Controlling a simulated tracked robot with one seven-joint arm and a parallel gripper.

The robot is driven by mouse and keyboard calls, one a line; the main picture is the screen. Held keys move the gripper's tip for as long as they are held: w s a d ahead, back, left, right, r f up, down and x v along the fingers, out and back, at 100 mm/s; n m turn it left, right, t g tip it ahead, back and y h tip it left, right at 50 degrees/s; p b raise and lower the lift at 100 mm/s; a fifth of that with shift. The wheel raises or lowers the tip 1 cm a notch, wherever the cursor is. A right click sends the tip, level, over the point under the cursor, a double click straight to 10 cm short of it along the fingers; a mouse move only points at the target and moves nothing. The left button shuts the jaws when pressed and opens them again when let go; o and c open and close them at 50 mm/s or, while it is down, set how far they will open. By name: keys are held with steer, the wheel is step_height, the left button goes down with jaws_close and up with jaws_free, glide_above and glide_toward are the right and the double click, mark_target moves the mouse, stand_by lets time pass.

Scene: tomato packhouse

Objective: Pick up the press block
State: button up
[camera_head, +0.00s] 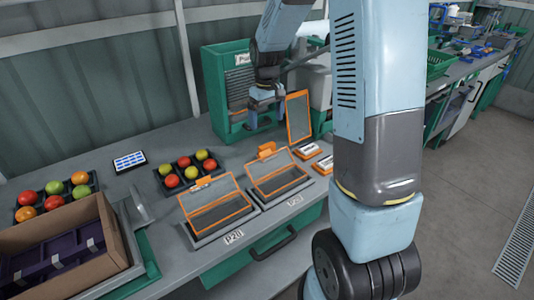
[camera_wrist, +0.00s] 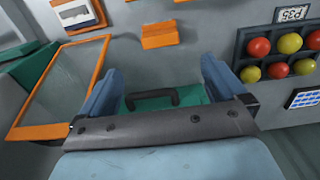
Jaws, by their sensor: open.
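An orange block, which I take for the press block (camera_head: 267,149), stands on the grey bench behind the right clear-lidded box. It also shows in the wrist view, at the top middle (camera_wrist: 158,36), beyond my fingertips and apart from them. My gripper (camera_head: 266,105) is above the bench in front of the green cabinet, up and behind the block in the head view. In the wrist view its two blue fingers (camera_wrist: 161,70) are spread wide with nothing between them.
An orange-framed panel (camera_head: 298,117) stands close to the right of my gripper. Two orange-framed boxes (camera_head: 212,203) (camera_head: 278,176) have raised clear lids. A dark tray of tomatoes (camera_head: 163,183) lies to the left. A green cabinet (camera_head: 214,84) stands behind.

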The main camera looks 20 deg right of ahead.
mark_target(267, 145)
step_height(267, 145, down, 14)
steer(key=shift+s+r, duration=0.1)
stand_by(0.6)
steer(key=c, duration=1.1)
step_height(267, 145, up, 10)
steer(key=shift+r, duration=0.1)
stand_by(0.4)
